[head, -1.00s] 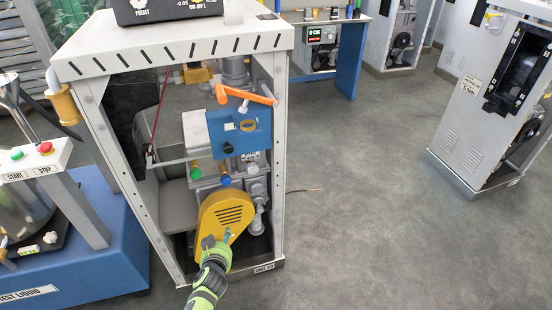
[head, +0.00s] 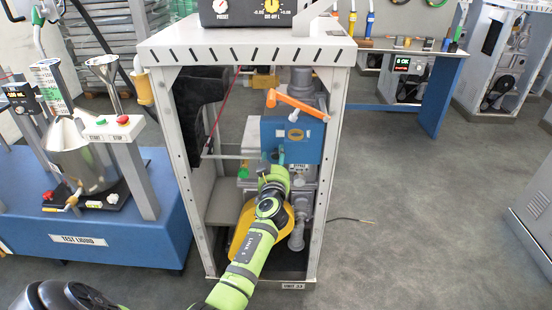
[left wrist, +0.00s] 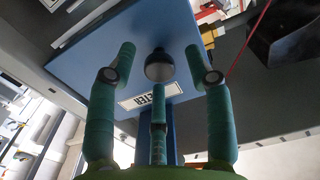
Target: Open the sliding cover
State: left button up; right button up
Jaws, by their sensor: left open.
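A blue box (head: 304,139) with a yellow oval mark hangs inside the open metal frame; its flat front looks like the sliding cover. In the left wrist view the blue panel (left wrist: 112,52) fills the upper middle. It bears a dark round knob (left wrist: 159,66) and a white label (left wrist: 151,95), partly hidden by a finger. My left gripper (head: 274,166) is at the lower left of the blue box and hides its knob in the head view. Its three teal fingers (left wrist: 160,76) are spread around the knob, with no clear contact. My right gripper is out of view.
The frame's front posts (head: 327,180) stand on both sides of my left arm. An orange lever (head: 297,104) sticks out above the blue box. A yellow guard (head: 247,232) lies below, partly behind my arm.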

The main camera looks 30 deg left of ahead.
pick_arm(q)
jog(key=shift+w+a, duration=0.1)
jog(key=shift+w, duration=0.1)
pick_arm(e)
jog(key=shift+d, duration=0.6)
pick_arm(q)
grip_shut()
jog(key=s+a+p, duration=0.1)
jog(key=s+a, duration=0.4)
jog(key=a, duration=0.3)
jog(key=s+a+p, duration=0.1)
jog(key=s+a, duration=0.4)
jog(key=a, duration=0.3)
jog(key=shift+a+p, duration=0.15)
jog(key=shift+p, duration=0.2)
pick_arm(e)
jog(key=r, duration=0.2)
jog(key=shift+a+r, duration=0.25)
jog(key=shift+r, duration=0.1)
pick_arm(q)
grip_release()
jog(key=v, duration=1.2)
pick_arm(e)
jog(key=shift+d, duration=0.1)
